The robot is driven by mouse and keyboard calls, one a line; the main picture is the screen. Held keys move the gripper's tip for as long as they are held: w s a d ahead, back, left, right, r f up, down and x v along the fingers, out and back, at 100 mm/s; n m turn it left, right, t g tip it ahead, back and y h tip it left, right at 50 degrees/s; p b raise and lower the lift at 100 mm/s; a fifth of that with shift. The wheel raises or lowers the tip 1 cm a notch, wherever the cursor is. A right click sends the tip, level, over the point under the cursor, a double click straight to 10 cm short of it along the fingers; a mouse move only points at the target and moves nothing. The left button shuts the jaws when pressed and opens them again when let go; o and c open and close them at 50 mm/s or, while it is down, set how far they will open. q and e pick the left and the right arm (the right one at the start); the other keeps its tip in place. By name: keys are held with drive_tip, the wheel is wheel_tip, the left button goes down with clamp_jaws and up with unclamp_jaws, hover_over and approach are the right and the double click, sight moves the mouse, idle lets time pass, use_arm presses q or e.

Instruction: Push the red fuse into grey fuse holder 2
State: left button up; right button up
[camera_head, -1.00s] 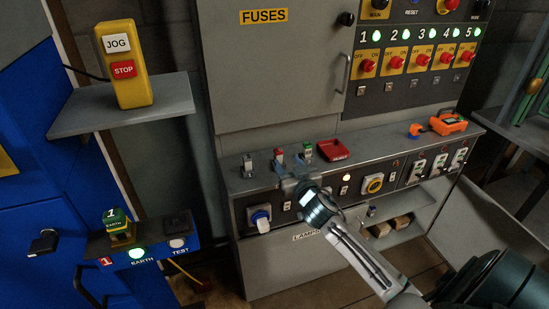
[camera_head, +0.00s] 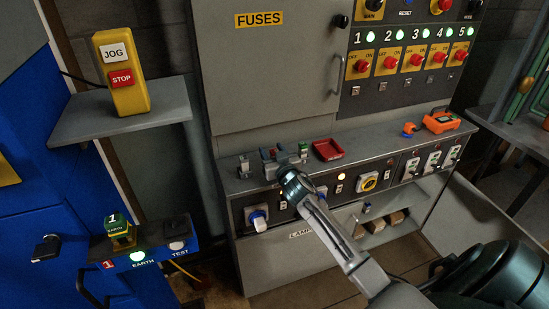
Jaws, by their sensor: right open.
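A row of small grey fuse holders stands on the ledge under the FUSES cabinet. The left holder (camera_head: 245,167) holds a grey piece, and the right one (camera_head: 303,150) has a green top. Between them, a bit of the red fuse (camera_head: 271,153) shows at the middle holder, which is mostly hidden by my right gripper. My right gripper (camera_head: 273,160) is open, with its fingers close around or beside the red fuse; I cannot tell whether they touch it. How deep the fuse sits is hidden. My left gripper is not in view.
A red tray (camera_head: 327,150) lies right of the holders. An orange device (camera_head: 440,122) lies farther right on the ledge. A yellow JOG/STOP box (camera_head: 121,74) stands on the left shelf.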

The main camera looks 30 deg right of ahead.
clamp_jaws()
